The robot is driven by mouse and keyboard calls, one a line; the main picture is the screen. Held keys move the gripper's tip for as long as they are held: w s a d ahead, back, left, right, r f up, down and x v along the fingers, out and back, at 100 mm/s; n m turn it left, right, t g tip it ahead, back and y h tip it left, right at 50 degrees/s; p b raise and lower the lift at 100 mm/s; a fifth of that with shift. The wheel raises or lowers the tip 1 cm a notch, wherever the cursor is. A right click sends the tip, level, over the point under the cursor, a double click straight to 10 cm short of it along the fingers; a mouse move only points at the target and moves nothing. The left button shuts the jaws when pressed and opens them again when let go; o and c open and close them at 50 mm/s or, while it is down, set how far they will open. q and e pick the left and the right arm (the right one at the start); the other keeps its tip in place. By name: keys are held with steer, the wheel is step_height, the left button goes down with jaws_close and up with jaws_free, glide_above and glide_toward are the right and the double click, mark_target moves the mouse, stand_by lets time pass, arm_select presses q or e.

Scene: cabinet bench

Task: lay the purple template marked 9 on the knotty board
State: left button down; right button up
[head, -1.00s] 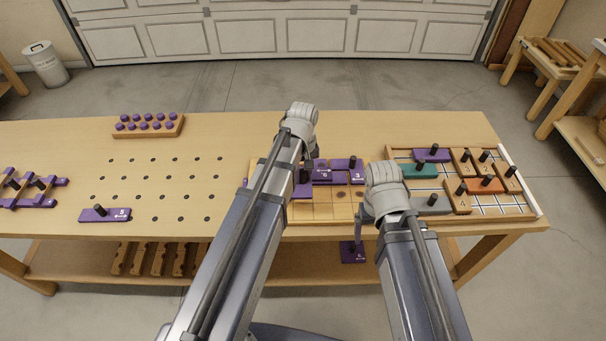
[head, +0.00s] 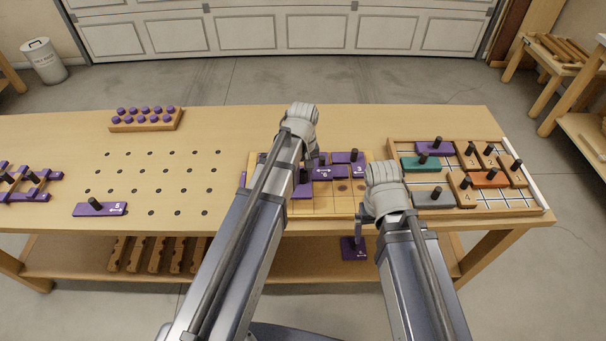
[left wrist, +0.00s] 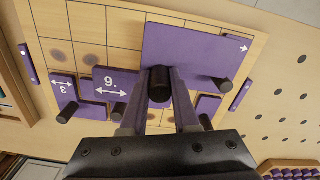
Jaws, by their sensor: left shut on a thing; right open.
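The knotty board (head: 318,208) is the pale gridded panel with dark knots, mid bench. My left gripper (left wrist: 163,83) is shut on the black knob of a purple template (left wrist: 200,45). This template is over the board's near left part; its number is hidden and I cannot tell whether it touches. It shows partly behind my arm in the head view (head: 302,192). Another purple template (left wrist: 112,84) on the board reads 9 with a dot in the wrist view, and like a 6 in the head view. My right gripper (head: 363,222) is open near the board's right front edge.
A purple template marked 3 (head: 358,171) and other purple templates lie at the board's far side. A tray (head: 394,150) of coloured templates stands right. A purple template marked 5 (head: 100,209) lies left. Another purple template (head: 354,248) is on the lower shelf. A peg rack (head: 146,125) stands behind.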

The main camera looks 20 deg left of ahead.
mark_target(303, 185)
arm_select(q)
steer(key=shift+f+b, duration=2)
steer(key=shift+f, duration=0.4)
steer(key=shift+f+b, duration=0.6)
steer(key=shift+f, duration=0.3)
steer(key=shift+f+b, duration=0.15)
steer(key=shift+b, duration=0.3)
stand_by(0.7)
steer(key=shift+c, duration=1)
jaws_free()
step_height(303, 185, up, 8)
steer(key=p, duration=0.8)
